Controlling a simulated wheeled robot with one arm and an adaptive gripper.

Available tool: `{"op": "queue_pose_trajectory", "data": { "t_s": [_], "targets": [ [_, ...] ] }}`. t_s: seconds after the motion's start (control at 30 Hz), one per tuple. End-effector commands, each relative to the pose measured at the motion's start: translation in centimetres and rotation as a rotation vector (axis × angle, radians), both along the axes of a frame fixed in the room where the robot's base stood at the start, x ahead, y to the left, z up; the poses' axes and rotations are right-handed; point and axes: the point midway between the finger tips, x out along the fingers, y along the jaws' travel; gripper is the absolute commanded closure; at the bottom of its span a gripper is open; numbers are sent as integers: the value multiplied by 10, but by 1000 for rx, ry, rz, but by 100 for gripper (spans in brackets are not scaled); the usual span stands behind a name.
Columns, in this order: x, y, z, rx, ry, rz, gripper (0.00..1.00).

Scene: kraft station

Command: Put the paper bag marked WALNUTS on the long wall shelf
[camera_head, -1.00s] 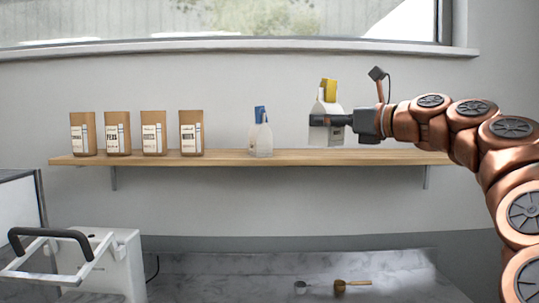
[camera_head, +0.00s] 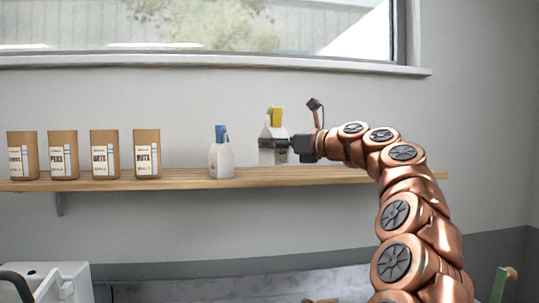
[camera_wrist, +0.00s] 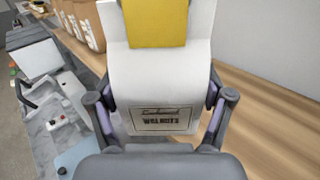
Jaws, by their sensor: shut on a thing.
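The white paper bag marked WALNUTS (camera_head: 273,131), with a yellow top, is upright in my gripper (camera_head: 275,144). Its dark-framed label reads WALNUTS in the wrist view (camera_wrist: 161,119). My gripper (camera_wrist: 160,98) is shut on the bag, one finger at each side. The long wall shelf (camera_head: 290,176) is a pale wooden board under the window. The bag's bottom is close to the shelf's top; I cannot tell whether they touch. In the wrist view the shelf (camera_wrist: 265,105) runs behind and right of the bag.
A white container with a blue top (camera_head: 222,158) stands on the shelf left of the held bag, with a gap between. Several brown labelled bags (camera_head: 147,154) stand further left. The shelf is clear right of the held bag. A white appliance (camera_head: 62,283) stands below, at left.

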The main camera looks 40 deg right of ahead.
Motion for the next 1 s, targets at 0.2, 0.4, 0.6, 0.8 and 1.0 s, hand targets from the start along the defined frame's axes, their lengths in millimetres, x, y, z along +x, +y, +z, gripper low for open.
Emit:
{"op": "queue_pose_trajectory", "data": {
  "t_s": [0.2,0.4,0.6,0.8,1.0],
  "targets": [
    [22,-9,-1,0,0,-1,69],
    [38,-17,-4,1,3,1,69],
    [53,-24,-4,0,1,-2,69],
    [63,-29,-5,0,-1,-2,69],
    [68,-31,-7,-1,-1,0,69]
  ]
}}
